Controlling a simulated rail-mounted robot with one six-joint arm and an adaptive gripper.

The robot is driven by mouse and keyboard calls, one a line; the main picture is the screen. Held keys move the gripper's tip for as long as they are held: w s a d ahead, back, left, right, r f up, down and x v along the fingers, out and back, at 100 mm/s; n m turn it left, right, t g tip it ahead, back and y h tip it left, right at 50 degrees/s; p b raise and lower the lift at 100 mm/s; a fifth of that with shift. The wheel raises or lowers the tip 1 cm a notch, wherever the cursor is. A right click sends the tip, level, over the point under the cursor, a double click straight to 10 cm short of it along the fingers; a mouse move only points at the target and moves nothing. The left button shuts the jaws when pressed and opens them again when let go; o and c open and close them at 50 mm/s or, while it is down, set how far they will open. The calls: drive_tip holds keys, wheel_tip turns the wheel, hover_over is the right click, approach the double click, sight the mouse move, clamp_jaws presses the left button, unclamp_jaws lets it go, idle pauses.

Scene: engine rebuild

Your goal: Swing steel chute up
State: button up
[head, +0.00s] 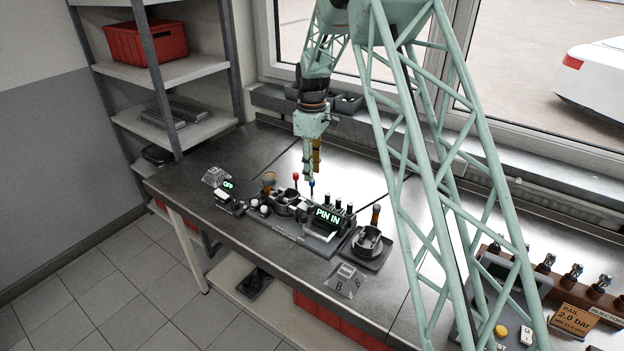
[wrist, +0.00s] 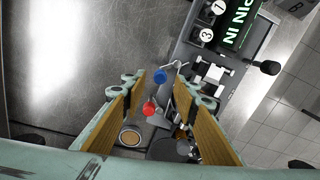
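My gripper (head: 312,172) points down over the bench fixture (head: 318,243). In the wrist view its two brown-padded fingers (wrist: 158,88) stand apart with nothing clasped. A blue ball knob (wrist: 160,76) shows near the gap between the fingertips, and a red ball knob (wrist: 150,107) shows lower between the fingers. In the head view the blue knob (head: 312,184) is just below my gripper and the red knob (head: 295,177) is to its left. I cannot clearly make out the steel chute; small metal parts beside the knobs are partly hidden by the right finger.
A lit display (head: 327,216) on the fixture reads "PIN IN". A box at its left reads "OFF" (head: 228,185). A dark round part on a tray (head: 370,243) stands at the right. Bare bench (wrist: 90,60) lies left of the fixture in the wrist view. Windows are behind.

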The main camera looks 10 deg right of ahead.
drive_tip(key=shift+f, duration=1.8)
drive_tip(key=c, duration=0.9)
